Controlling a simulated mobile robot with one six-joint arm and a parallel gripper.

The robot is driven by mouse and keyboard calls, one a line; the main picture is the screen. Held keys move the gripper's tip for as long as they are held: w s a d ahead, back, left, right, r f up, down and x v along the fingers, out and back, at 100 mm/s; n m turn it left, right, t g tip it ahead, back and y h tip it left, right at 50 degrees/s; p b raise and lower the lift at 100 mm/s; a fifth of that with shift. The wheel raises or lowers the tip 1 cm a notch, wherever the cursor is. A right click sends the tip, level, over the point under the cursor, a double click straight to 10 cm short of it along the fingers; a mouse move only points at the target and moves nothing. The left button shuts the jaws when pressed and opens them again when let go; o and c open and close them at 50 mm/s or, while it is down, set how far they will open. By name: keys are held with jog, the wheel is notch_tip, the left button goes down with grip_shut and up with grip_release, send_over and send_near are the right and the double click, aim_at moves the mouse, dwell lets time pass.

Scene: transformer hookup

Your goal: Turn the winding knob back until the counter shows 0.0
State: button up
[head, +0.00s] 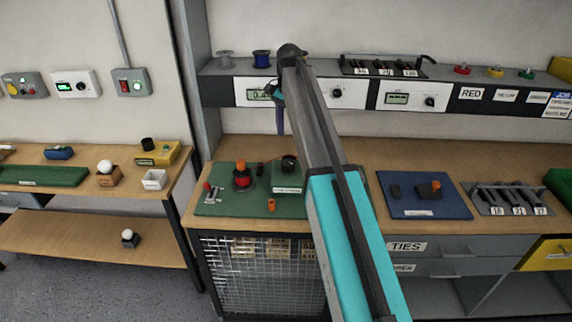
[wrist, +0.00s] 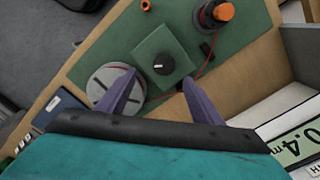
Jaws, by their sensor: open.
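A black knob (wrist: 163,64) with a white pointer line sits on a green box in the wrist view. It also shows in the head view (head: 289,162), left of my arm. My gripper (wrist: 159,80) is open and empty, its two purple fingers spread apart with the knob between and beyond their tips. In the head view, one finger of my gripper (head: 280,130) hangs above the box, apart from it. The counter (wrist: 302,142) reads 0.4 with a unit partly cut off. The counter (head: 260,95) is partly hidden by my arm in the head view.
A green board (head: 222,205) carries the box, an orange-topped red post (head: 241,175) and a small lever. A round grey disc (wrist: 107,81) lies behind the left finger. A blue board (head: 420,205) is right of my arm. The shelf front hangs above the bench.

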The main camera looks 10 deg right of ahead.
aim_at(288, 162)
jog(key=shift+w+a+r, duration=0.15)
jog(key=shift+w+r, duration=0.35)
jog(key=shift+r, duration=0.2)
jog(key=shift+f, duration=0.25)
jog(key=shift+f+p, duration=1.6)
jog(key=shift+f, duration=5.1)
